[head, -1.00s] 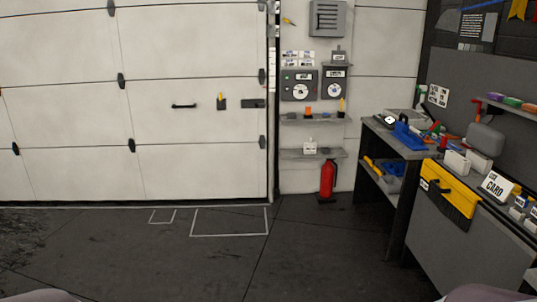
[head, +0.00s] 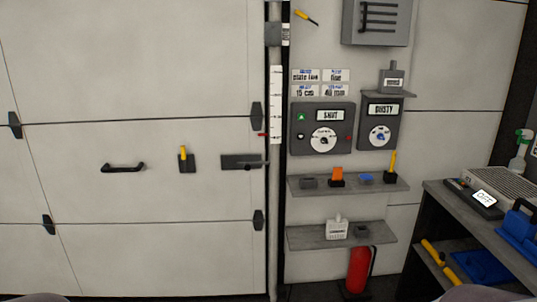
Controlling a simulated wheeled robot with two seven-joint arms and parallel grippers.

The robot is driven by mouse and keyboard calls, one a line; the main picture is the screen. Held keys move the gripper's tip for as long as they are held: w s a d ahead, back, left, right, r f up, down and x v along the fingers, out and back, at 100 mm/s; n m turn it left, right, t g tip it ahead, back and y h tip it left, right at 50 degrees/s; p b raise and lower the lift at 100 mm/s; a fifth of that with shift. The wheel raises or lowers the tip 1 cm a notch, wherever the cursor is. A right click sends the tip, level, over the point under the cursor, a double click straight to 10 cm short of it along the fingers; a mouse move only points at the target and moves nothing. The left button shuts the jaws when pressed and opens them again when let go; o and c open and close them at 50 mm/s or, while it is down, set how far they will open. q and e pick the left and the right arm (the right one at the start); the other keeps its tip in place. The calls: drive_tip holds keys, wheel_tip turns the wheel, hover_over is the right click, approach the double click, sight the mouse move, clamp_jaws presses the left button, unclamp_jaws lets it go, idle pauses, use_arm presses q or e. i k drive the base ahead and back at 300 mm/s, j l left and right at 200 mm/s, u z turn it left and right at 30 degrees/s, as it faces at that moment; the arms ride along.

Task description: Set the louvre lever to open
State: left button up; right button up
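A grey slatted louvre vent (head: 376,22) is on the wall at the top, partly cut off by the frame's top edge. A small yellow-handled lever (head: 305,17) is on the wall to its left, tilted down to the right; it looks like the louvre lever, but no label on it is readable. A grey control panel (head: 321,140) below has a dial and a display reading "SHUT". Neither gripper shows. Only small pale parts of my body show at the bottom corners.
A second panel (head: 380,125) reads "DUSTY". Two shelves with small items, the upper shelf (head: 300,187) and lower shelf (head: 300,238), stick out below. A red extinguisher (head: 357,270) stands under them. A workbench (head: 470,212) is at right. The garage door (head: 90,75) fills the left.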

sight(301, 15)
drive_tip(key=i+z, duration=0.15)
drive_tip(key=i, duration=0.35)
drive_tip(key=i+j+z, duration=0.1)
drive_tip(key=i, duration=0.4)
drive_tip(key=i+j+z, duration=0.15)
drive_tip(key=i, duration=0.35)
